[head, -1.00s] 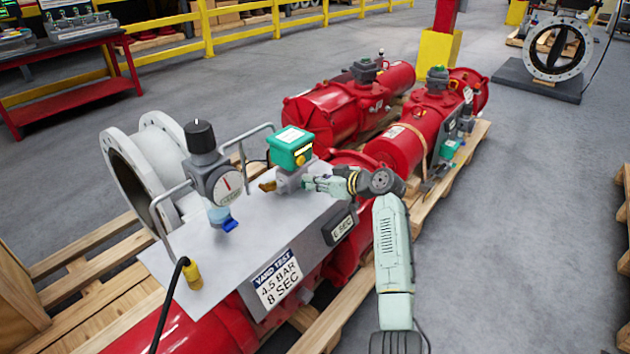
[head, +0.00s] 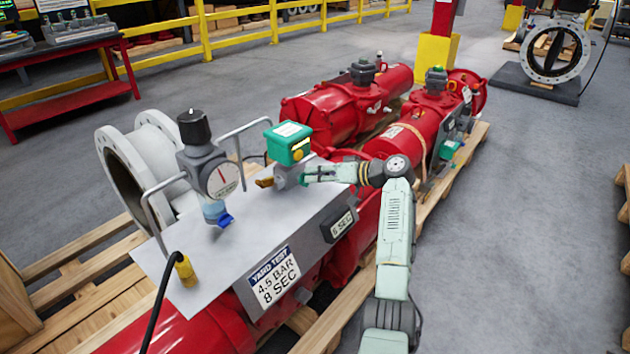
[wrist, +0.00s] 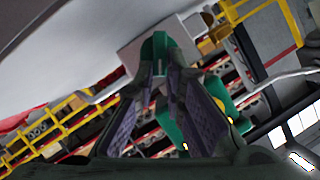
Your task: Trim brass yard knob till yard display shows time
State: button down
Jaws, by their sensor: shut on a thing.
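My gripper (head: 306,174) is at the right side of the grey valve block (head: 286,175), below the green box (head: 288,142). Its fingers also show in the wrist view (wrist: 163,75), close together at the tips against a pale block. A brass fitting (head: 265,182) sticks out on the block's left side. The small display (head: 342,224) on the panel's front shows a seconds reading that looks like 5 or 6. The placard (head: 273,277) reads "YARD TEST 4.5 BAR 8 SEC".
A regulator with a dial gauge (head: 223,179) and black knob (head: 194,127) stands left on the metal plate (head: 190,285). Metal loop handles (head: 245,126) rise beside it. Red actuators (head: 345,105) lie behind. Grey floor (head: 530,230) on the right is clear.

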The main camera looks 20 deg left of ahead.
jog(key=m+g+y+b, duration=0.1)
jog(key=m+b, duration=0.1)
jog(key=f+m+y+b, duration=0.1)
jog(key=m+b, duration=0.1)
jog(key=shift+w+f+g, duration=0.1)
jog(key=shift+w+g, duration=0.3)
jog(key=shift+w+d+f+m+g+y+b, duration=0.15)
jog(key=shift+m+y+b, duration=0.2)
jog(key=shift+m+b, duration=0.5)
jog(key=shift+f+m+g+y+b, duration=0.15)
jog(key=shift+m+y+b, duration=0.2)
jog(key=shift+m+b, duration=0.45)
jog(key=shift+m, duration=0.35)
jog(key=c, duration=1.7)
grip_release()
jog(key=shift+o, duration=0.2)
jog(key=shift+d, duration=0.15)
